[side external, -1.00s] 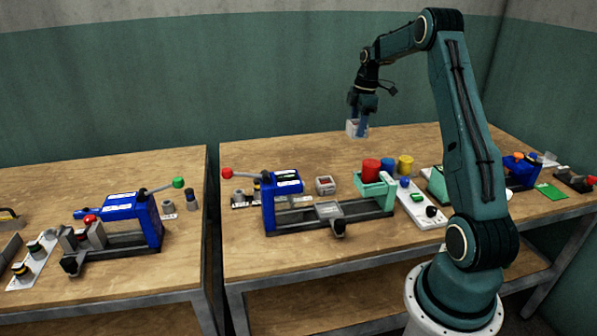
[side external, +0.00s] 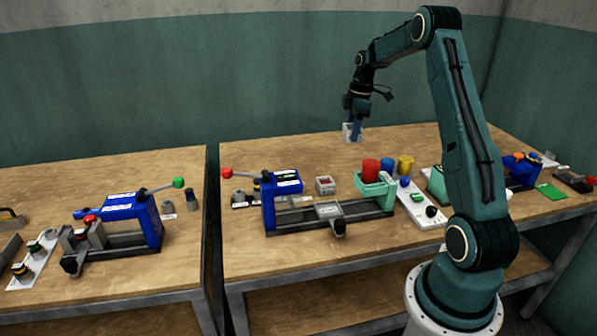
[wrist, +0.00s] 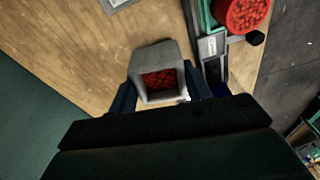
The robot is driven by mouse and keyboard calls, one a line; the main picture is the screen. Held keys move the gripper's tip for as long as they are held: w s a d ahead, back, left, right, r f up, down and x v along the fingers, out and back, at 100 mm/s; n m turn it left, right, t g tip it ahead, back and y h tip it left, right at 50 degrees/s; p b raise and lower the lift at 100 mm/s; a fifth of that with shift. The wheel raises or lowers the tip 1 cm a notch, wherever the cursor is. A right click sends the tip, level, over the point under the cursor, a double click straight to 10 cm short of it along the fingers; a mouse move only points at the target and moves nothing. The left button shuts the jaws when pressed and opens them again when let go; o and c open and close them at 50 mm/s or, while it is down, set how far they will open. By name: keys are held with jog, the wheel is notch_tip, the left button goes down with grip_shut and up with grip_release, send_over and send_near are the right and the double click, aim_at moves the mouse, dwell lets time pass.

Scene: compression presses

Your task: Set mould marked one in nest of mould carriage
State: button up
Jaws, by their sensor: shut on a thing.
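My gripper (side external: 354,128) is shut on a grey square mould (side external: 348,132) and holds it up above the back of the bench. In the wrist view, the two fingers of my gripper (wrist: 160,93) clasp this mould (wrist: 140,66) from both sides; its open top shows red granules. No number is readable on it. A second grey mould (side external: 325,186) with red inside stands on the bench behind the press. The mould carriage (side external: 328,211), with a grey nest plate, sits on the rails of the blue press, apart from and below the held mould.
The blue press (side external: 284,185) has a red-knobbed lever at left. A green tray (side external: 374,190) sits at its right end, with red, blue and yellow cups (side external: 405,165) close by. A control panel (side external: 422,205) lies right of it. The bench behind the press is largely clear.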

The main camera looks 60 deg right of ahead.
jog(key=a+f+m+h, duration=0.1)
jog(key=a+f+m, duration=0.3)
jog(key=a+m, duration=0.4)
jog(key=s+a+f+m+h, duration=0.1)
jog(key=a+f+m, duration=0.4)
jog(key=a+m, duration=0.3)
jog(key=shift+f, duration=0.15)
dwell(0.4)
jog(key=shift+f, duration=2.8)
jog(key=shift+d+f, duration=0.1)
jog(key=shift+f, duration=0.6)
dwell(0.4)
jog(key=o, duration=1.2)
jog(key=shift+r, duration=0.15)
jog(key=r, duration=0.9)
jog(key=s+a+r, duration=0.1)
jog(key=r, duration=0.3)
jog(key=shift+s+a+r, duration=0.1)
jog(key=shift+r, duration=0.1)
